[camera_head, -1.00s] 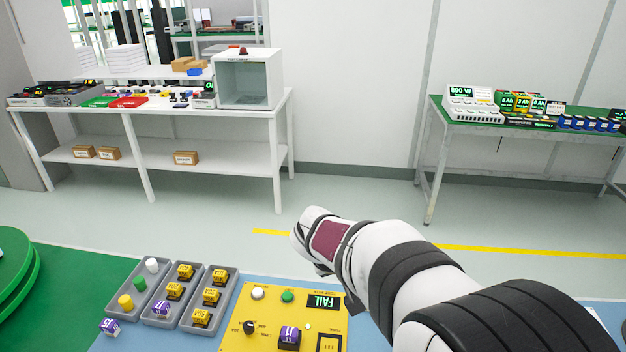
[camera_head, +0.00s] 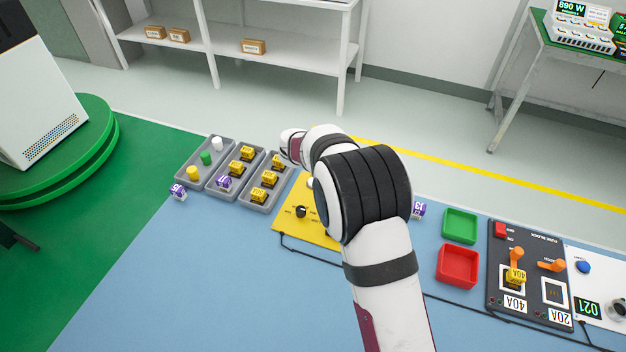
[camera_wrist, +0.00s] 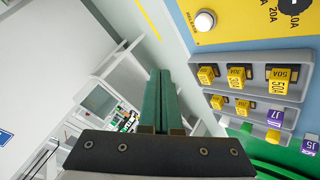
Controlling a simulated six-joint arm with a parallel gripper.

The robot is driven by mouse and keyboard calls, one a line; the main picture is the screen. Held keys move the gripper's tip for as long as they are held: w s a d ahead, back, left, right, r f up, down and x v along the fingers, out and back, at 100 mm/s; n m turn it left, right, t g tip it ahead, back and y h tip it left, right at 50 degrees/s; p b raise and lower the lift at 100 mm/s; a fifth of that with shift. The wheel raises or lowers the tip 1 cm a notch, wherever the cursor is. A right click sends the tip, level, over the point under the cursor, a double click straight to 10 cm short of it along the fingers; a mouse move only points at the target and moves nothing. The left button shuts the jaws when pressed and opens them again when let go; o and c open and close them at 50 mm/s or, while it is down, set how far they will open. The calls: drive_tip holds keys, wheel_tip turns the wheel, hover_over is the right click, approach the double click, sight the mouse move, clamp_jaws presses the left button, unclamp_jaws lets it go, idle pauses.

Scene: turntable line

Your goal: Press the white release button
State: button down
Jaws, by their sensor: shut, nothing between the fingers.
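In the head view the yellow panel (camera_head: 288,220) is partly covered by my arm. A small pale spot beside the arm there looks like the white button (camera_head: 310,183). My gripper (camera_wrist: 160,76) shows as two dark green fingers pressed together and empty. In the wrist picture its tips lie below and left of the button, apart from it. The fingers cannot be made out in the head view.
Grey trays (camera_head: 221,188) with yellow and purple fuses and coloured caps stand left of the panel. A green bin (camera_head: 460,226), a red bin (camera_head: 458,266) and a dark fuse block (camera_head: 527,285) lie to the right. The near blue mat (camera_head: 200,290) is clear.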

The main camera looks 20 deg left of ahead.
drive_tip(key=shift+f, duration=4.4)
drive_tip(key=shift+f, duration=0.15)
drive_tip(key=shift+f, duration=0.25)
drive_tip(key=shift+f, duration=0.45)
drive_tip(key=shift+r, duration=0.85)
drive_tip(key=shift+r, duration=0.1)
drive_tip(key=shift+r, duration=2.45)
